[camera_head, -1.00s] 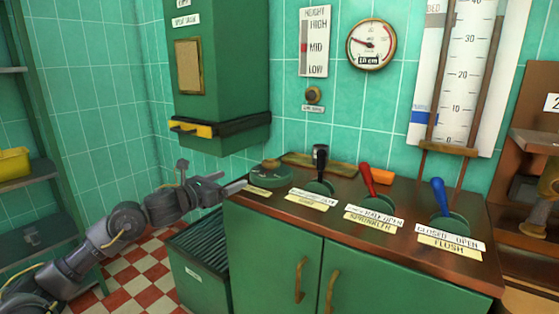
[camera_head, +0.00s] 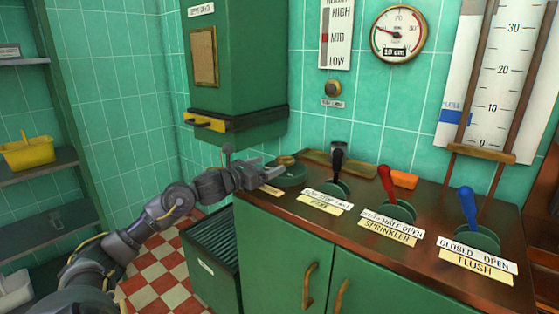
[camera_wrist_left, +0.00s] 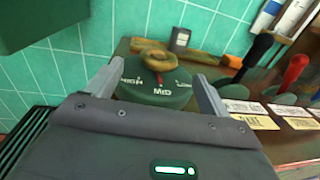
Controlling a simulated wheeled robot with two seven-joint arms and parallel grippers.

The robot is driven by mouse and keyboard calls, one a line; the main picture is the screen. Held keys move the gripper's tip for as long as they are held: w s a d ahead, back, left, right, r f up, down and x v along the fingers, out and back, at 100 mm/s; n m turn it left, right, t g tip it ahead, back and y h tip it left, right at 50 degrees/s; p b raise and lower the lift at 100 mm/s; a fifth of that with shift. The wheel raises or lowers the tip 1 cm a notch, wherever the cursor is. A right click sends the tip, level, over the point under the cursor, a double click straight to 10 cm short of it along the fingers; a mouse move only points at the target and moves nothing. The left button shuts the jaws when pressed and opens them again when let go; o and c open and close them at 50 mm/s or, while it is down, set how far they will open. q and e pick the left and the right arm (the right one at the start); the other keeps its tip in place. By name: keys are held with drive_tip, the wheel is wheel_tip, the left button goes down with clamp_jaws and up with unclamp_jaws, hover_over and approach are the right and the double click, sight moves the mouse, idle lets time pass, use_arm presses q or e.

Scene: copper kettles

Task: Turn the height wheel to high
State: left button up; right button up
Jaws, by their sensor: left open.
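The height wheel (camera_head: 290,176) is a green round knob with a brass handle, at the left end of the counter. In the left wrist view the wheel (camera_wrist_left: 150,96) reads HIGH, MID and LOW, with a red mark at MID. My left gripper (camera_head: 272,174) is at the wheel's left side in the head view. In the left wrist view its open fingers (camera_wrist_left: 155,90) stand on either side of the wheel; I cannot tell whether they touch it. The wall height scale (camera_head: 337,36) has its red marker by MID. My right gripper is not in view.
Black (camera_head: 338,165), red (camera_head: 387,185) and blue (camera_head: 468,207) levers stand right of the wheel on the counter (camera_head: 420,203). An orange block (camera_head: 404,180) lies behind them. A green wall box (camera_head: 235,60) hangs above and left. A round gauge (camera_head: 398,34) shows 10 cm.

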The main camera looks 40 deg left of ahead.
sight(278, 161)
use_arm(q)
drive_tip(key=w, duration=0.4)
drive_tip(key=shift+w+d+r+p, duration=0.1)
drive_tip(key=shift+w+d+p, duration=0.1)
drive_tip(key=shift+w+p, duration=0.1)
drive_tip(key=shift+w+d, duration=0.1)
drive_tip(key=shift+w, duration=0.55)
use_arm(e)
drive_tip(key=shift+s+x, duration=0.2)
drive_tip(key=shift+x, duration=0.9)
use_arm(q)
drive_tip(key=c, duration=1)
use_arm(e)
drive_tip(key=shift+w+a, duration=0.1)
